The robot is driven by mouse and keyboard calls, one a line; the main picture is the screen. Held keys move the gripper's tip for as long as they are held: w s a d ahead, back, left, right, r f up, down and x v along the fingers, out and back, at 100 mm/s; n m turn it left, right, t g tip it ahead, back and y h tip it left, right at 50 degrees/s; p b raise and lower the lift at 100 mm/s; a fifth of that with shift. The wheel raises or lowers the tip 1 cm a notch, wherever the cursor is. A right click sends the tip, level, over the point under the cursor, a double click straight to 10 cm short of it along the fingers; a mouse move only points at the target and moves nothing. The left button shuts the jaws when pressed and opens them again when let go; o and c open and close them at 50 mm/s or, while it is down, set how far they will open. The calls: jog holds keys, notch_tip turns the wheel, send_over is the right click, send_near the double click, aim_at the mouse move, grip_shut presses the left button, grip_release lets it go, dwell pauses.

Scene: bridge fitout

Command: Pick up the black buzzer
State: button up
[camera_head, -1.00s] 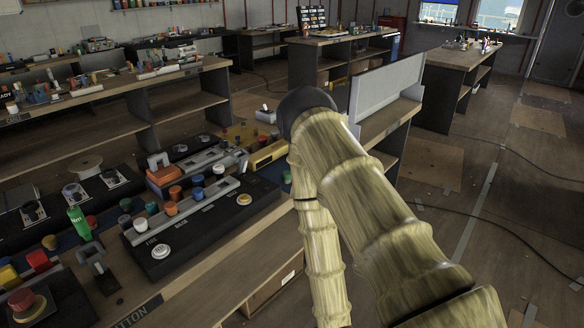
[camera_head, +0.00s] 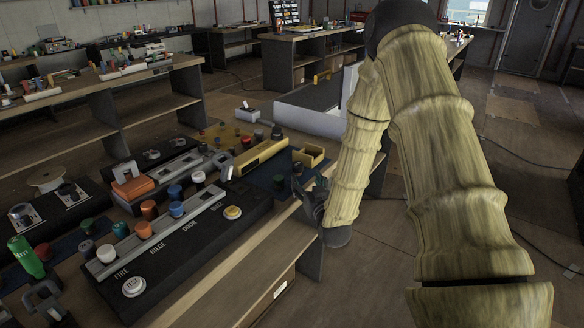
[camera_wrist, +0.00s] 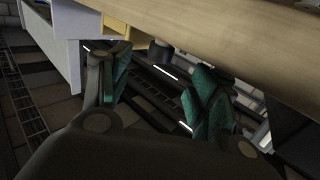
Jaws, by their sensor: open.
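I cannot tell for certain which thing is the black buzzer. A small dark upright piece (camera_head: 277,132) stands at the far end of the yellow unit on the bench in the head view. My gripper (camera_head: 308,198) is at the bench's right edge, nearer than that piece and low beside the blue mat. In the wrist view my gripper (camera_wrist: 158,85) is open, with green-padded fingers apart and nothing held between them. A dark round piece (camera_wrist: 160,50) shows beyond the fingers, too dim to identify.
A black panel (camera_head: 190,245) with coloured knobs and labels lies on the bench near my gripper. A yellow tray (camera_head: 309,156) sits on the blue mat (camera_head: 262,172). A wooden edge (camera_wrist: 230,40) crosses the upper right of the wrist view. Open floor (camera_head: 390,255) lies right of the bench.

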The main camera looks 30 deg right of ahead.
aim_at(300, 168)
jog(key=shift+w+d+r, duration=0.1)
jog(key=shift+w+d, duration=0.05)
jog(key=shift+w, duration=0.35)
jog(key=shift+w+d+r, duration=0.15)
jog(key=shift+w+r, duration=0.05)
jog(key=shift+w, duration=0.1)
jog(key=x, duration=0.3)
jog(key=shift+w+d+f, duration=0.15)
jog(key=shift+w+d+r+p, duration=0.1)
jog(key=shift+w+r+p, duration=0.25)
jog(key=shift+p, duration=0.1)
jog(key=shift+p+x, duration=0.3)
jog(key=shift+x, duration=1.8)
jog(key=shift+w+f, duration=0.1)
jog(key=shift+f, duration=0.05)
jog(key=c, duration=1.1)
